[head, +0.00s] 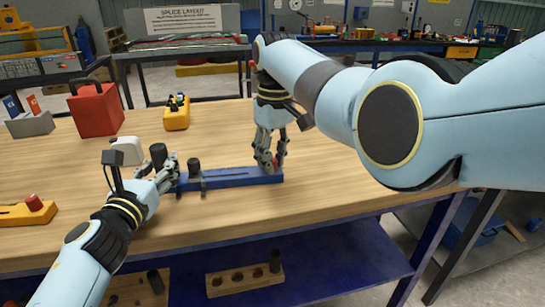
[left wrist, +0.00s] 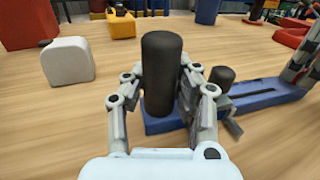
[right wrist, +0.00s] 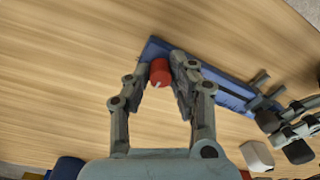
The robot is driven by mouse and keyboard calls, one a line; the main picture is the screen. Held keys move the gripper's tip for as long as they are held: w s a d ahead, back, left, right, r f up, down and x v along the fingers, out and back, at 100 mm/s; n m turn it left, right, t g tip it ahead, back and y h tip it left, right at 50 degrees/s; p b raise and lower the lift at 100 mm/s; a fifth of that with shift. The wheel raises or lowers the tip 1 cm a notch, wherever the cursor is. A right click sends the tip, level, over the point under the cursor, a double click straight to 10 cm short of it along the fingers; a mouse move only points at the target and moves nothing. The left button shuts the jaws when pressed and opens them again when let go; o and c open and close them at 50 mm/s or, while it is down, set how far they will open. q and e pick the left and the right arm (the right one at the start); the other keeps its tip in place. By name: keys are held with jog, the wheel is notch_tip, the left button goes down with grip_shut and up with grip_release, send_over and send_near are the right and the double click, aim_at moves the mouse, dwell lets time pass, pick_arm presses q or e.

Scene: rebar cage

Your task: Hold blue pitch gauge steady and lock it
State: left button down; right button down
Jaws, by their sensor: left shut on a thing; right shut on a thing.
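The blue pitch gauge (head: 232,179) lies flat on the wooden table, a long bar with a slot. A thick dark upright post (head: 158,155) stands at its left end. My left gripper (head: 167,170) is shut around this post, which also shows between its fingers in the left wrist view (left wrist: 161,70). A slider with a smaller dark knob (left wrist: 222,75) sits on the bar beside that post. My right gripper (head: 268,165) points down at the gauge's right end, shut on a red knob (right wrist: 160,72) with a pale mark. In the head view its fingers mostly hide the knob.
A white rounded block (head: 127,150) stands just behind my left gripper. A red container (head: 96,110), a yellow box (head: 177,114) and a grey holder (head: 30,124) stand further back. A yellow gauge with a red knob (head: 28,212) lies at left. The table is clear in front of the blue gauge.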

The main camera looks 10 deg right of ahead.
jog(key=shift+n, duration=0.5)
jog(key=c, duration=1.1)
grip_release()
jog(key=shift+c, duration=0.2)
notch_tip(320, 180, up, 12)
jog(key=shift+w+d, duration=0.15)
pick_arm(q)
jog(key=c, duration=1)
grip_release()
jog(key=shift+o, duration=0.2)
jog(key=shift+s, duration=0.1)
